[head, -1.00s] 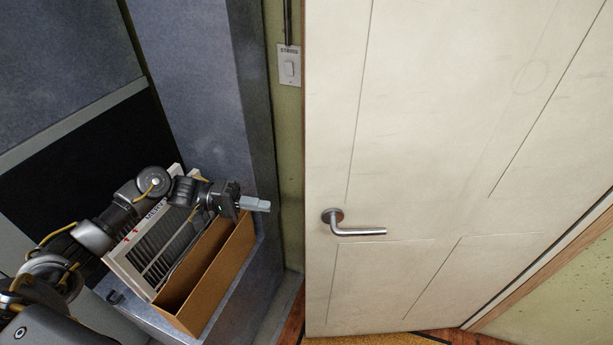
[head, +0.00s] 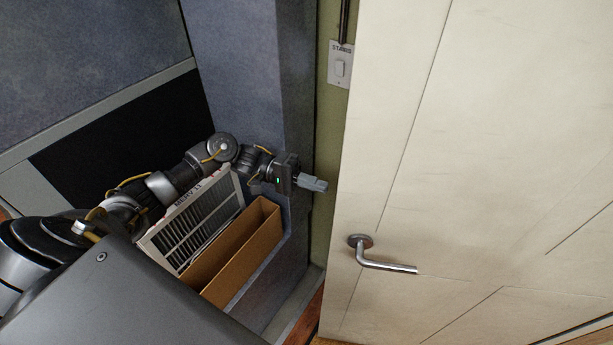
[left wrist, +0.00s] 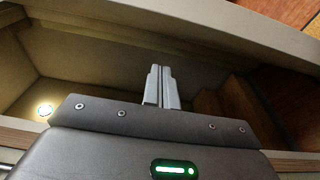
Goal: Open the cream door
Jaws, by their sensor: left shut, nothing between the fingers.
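The cream door (head: 480,190) fills the right of the head view. Its silver lever handle (head: 388,266) is on the door's left side and lies roughly level. My left gripper (head: 318,184) is shut and empty, to the left of the door edge and up and left of the handle, apart from it in the picture. In the left wrist view the shut fingers (left wrist: 161,88) point away with nothing between them. My right gripper does not show. I cannot tell from the head view whether the door stands slightly ajar.
A vent-like filter (head: 197,222) and an open cardboard box (head: 240,252) stand below my left arm, beside a grey-blue column (head: 245,75). Wooden floor shows at the bottom.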

